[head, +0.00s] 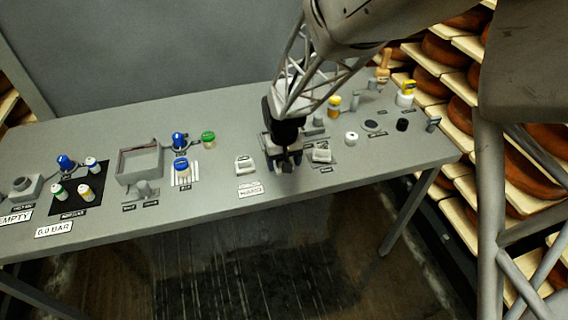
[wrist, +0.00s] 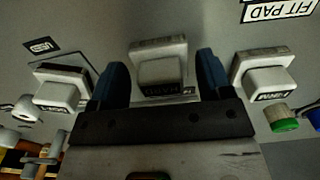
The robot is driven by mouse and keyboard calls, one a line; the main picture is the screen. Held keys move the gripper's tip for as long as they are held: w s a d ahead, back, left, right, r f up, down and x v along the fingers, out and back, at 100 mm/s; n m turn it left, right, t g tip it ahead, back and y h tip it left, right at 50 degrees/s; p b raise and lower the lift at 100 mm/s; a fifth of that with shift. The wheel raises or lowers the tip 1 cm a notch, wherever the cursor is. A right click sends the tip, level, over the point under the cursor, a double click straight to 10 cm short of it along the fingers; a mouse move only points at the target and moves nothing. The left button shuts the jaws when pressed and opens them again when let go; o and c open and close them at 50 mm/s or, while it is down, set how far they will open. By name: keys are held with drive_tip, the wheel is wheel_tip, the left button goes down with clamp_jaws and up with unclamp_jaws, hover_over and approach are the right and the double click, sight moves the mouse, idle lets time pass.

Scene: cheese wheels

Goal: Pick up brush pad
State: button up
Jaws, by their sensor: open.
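My gripper (head: 284,166) points down over the table's right half, its jaws open. In the wrist view its two blue fingers (wrist: 161,60) stand on either side of a grey-white block-shaped pad (wrist: 162,72), close to its sides. This middle pad is mostly hidden behind the gripper in the head view. Two similar pads flank it: one in the wrist view's left (wrist: 60,88), seen in the head view right of the gripper (head: 321,155), and one at its right (wrist: 265,75), seen left of the gripper (head: 244,165).
The grey table (head: 225,195) has a clear front strip. A green-capped jar (head: 208,139), blue-topped bottles and a grey box (head: 139,160) stand to the left. A white round piece (head: 351,138) and a yellow-topped jar (head: 407,93) stand right. A "FIT PAD" label (wrist: 278,9) lies nearby.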

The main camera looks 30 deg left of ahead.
drive_tip(key=c, duration=1)
drive_tip(key=shift+r, duration=0.15)
drive_tip(key=shift+r, duration=1.4)
drive_tip(key=shift+s+d+r, duration=0.15)
drive_tip(key=shift+r, duration=0.15)
drive_tip(key=s+d, duration=0.3)
drive_tip(key=s+d+r, duration=0.1)
drive_tip(key=s+d, duration=0.7)
drive_tip(key=shift+r, duration=0.2)
